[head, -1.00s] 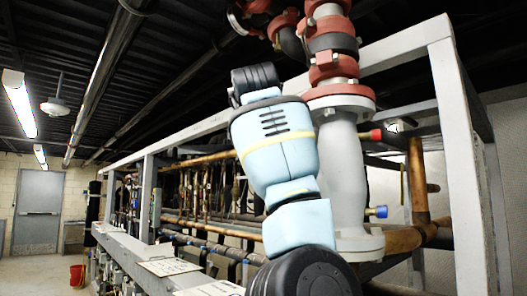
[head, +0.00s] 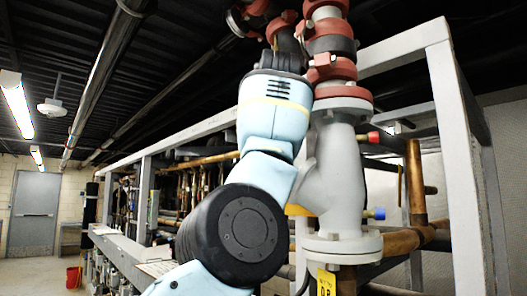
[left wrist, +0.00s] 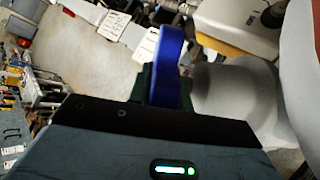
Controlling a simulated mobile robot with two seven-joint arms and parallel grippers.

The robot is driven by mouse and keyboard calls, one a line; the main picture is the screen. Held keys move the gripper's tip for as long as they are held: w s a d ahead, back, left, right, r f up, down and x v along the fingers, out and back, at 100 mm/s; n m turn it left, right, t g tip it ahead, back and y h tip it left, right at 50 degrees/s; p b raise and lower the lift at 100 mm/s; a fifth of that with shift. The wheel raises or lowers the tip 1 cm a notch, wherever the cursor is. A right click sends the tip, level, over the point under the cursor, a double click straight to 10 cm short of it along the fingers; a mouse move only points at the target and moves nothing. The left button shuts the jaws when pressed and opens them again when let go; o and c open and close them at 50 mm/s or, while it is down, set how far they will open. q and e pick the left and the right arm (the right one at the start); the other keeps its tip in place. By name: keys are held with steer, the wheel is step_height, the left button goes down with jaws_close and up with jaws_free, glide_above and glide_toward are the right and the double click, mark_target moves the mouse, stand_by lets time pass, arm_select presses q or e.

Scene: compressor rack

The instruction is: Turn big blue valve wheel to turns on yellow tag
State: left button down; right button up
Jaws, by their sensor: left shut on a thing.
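The blue valve wheel (left wrist: 172,68) shows in the left wrist view as a thick blue rim section; the rest of it is hidden. My left gripper (left wrist: 150,85) is shut on this rim, its dark fingers against it. In the head view my pale blue and black arm hides the gripper and the big wheel. The grey valve body (head: 338,180) stands upright right of the arm. A yellow tag (head: 326,283) with black characters hangs below its lower flange, cut off by the bottom edge. My right gripper is in neither view.
Red and black pipe couplings (head: 331,55) rise above the valve body. A small blue cap (head: 376,214) and a red cap (head: 372,137) stick out on its right. A grey frame post (head: 457,170) stands at right. Open floor lies at far left.

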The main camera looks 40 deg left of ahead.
arm_select(q)
steer(key=shift+f+g, duration=0.3)
steer(key=shift+g, duration=0.2)
stand_by(0.4)
steer(key=c, duration=1.3)
jaws_free()
steer(key=shift+s+r, duration=0.1)
steer(key=shift+s, duration=0.1)
steer(key=shift+a+r, duration=0.1)
